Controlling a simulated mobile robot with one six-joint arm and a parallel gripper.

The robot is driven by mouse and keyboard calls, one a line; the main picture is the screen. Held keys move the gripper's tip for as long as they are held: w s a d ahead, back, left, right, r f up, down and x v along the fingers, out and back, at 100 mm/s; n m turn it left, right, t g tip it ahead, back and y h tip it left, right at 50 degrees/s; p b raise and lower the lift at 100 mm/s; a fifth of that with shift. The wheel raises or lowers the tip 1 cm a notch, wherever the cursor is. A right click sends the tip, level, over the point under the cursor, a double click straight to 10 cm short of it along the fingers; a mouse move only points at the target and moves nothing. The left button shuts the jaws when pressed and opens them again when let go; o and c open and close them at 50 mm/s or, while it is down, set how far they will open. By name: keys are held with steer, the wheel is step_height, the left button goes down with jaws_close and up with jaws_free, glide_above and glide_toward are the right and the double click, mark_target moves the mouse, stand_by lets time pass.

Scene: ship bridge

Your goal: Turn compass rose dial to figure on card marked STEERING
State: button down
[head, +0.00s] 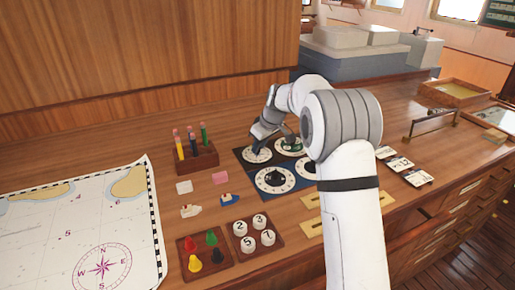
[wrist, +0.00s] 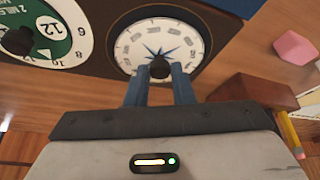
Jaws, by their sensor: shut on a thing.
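The compass rose dial (wrist: 160,36) is white with a blue star and a black centre knob (wrist: 159,67). In the head view the dial (head: 256,157) is at the far left corner of a dark panel. My gripper (wrist: 159,76) has its two blue fingers on either side of the knob and is shut on it; it also shows in the head view (head: 257,147), reaching down over the dial. Several small cards (head: 400,163) lie right of my arm. Their writing is too small to read, so I cannot tell which is marked STEERING.
A green dial (wrist: 50,38) is beside the compass dial. A wooden pencil block (head: 195,157), pink eraser (head: 220,177), peg trays (head: 205,256) and a chart (head: 80,230) lie to the left.

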steer(key=shift+a+r, duration=0.1)
steer(key=shift+a, duration=0.05)
stand_by(0.4)
steer(key=c, duration=1.5)
jaws_free()
steer(key=shift+o, duration=1.2)
steer(key=v, duration=0.7)
steer(key=shift+d+r+b, duration=0.25)
steer(key=shift+r+b, duration=0.05)
steer(key=shift+b, duration=0.1)
steer(key=shift+s, duration=0.1)
